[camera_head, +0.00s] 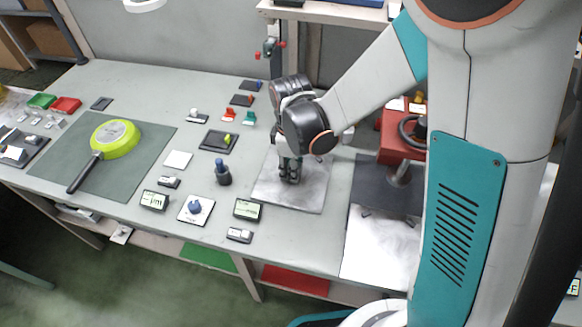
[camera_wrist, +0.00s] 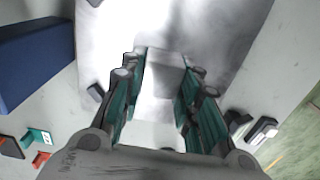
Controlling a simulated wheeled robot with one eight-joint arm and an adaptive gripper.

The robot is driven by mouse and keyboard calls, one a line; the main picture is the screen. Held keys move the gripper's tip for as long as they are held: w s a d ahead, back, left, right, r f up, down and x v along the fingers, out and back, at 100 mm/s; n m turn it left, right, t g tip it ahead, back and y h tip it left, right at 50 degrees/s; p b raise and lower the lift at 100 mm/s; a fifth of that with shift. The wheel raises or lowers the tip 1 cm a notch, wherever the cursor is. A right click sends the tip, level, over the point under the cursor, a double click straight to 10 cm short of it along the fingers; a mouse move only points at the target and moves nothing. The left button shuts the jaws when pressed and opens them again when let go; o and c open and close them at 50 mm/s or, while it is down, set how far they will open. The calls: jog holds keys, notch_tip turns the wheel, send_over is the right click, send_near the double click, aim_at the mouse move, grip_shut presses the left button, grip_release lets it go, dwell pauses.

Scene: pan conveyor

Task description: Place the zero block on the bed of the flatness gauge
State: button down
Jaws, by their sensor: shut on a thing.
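My gripper (camera_head: 289,172) hangs downward over a pale grey metal plate (camera_head: 305,200), which looks like the bed of the flatness gauge. In the wrist view my gripper (camera_wrist: 163,72) has its two teal-sided fingers on either side of a light grey block (camera_wrist: 165,82), which looks like the zero block, and is shut on it. The block is mostly hidden by the fingers in the head view. The shiny plate also fills the upper middle of the wrist view (camera_wrist: 215,25). I cannot tell whether the block touches the plate.
A yellow-green pan (camera_head: 115,138) lies on a dark mat at left. A blue-knobbed post (camera_head: 222,174) and a small display (camera_head: 248,209) stand left of the plate. A red device (camera_head: 396,142) stands to its right. A dark blue box (camera_wrist: 35,60) shows in the wrist view.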

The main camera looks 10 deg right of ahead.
jog(key=shift+f, duration=0.2)
jog(key=c, duration=1.2)
grip_release()
jog(key=shift+r, duration=0.15)
notch_tip(320, 180, up, 12)
jog(key=p, duration=0.5)
